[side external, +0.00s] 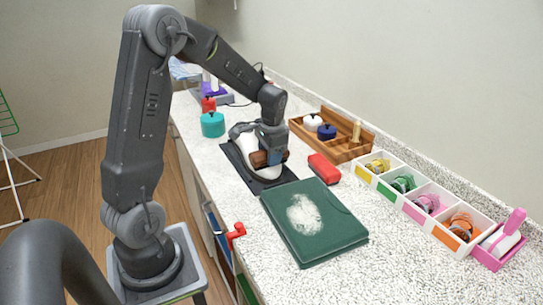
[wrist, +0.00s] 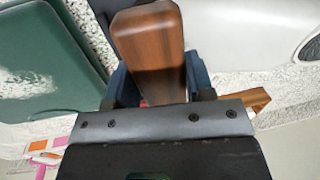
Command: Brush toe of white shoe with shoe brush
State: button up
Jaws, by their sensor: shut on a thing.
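The white shoe (side external: 266,172) rests on a dark mat (side external: 237,160) on the counter, partly covered by my gripper and wrist in the side external view. My gripper (side external: 271,153) is shut on the brown wooden shoe brush (side external: 259,159), over the shoe. In the wrist view the brush (wrist: 152,45) sits between the blue fingers of my gripper (wrist: 155,88). The shoe's white surface (wrist: 235,32) lies to the right of the brush there. The bristles are hidden, so I cannot tell whether they touch the shoe.
A wooden tray (side external: 347,150), coloured bins (side external: 412,203) and a teal pot (side external: 212,125) stand nearby.

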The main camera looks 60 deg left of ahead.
jog(key=shift+s+a, duration=0.1)
jog(key=shift+a, duration=0.3)
jog(key=shift+a, duration=0.2)
jog(key=shift+a+r, duration=0.1)
jog(key=shift+a, duration=0.6)
jog(key=shift+c, duration=0.3)
jog(key=shift+d, duration=0.1)
jog(key=shift+d, duration=0.8)
jog(key=shift+d, duration=0.1)
jog(key=shift+d+f, duration=0.2)
jog(key=shift+d, duration=1)
jog(key=shift+a, duration=0.15)
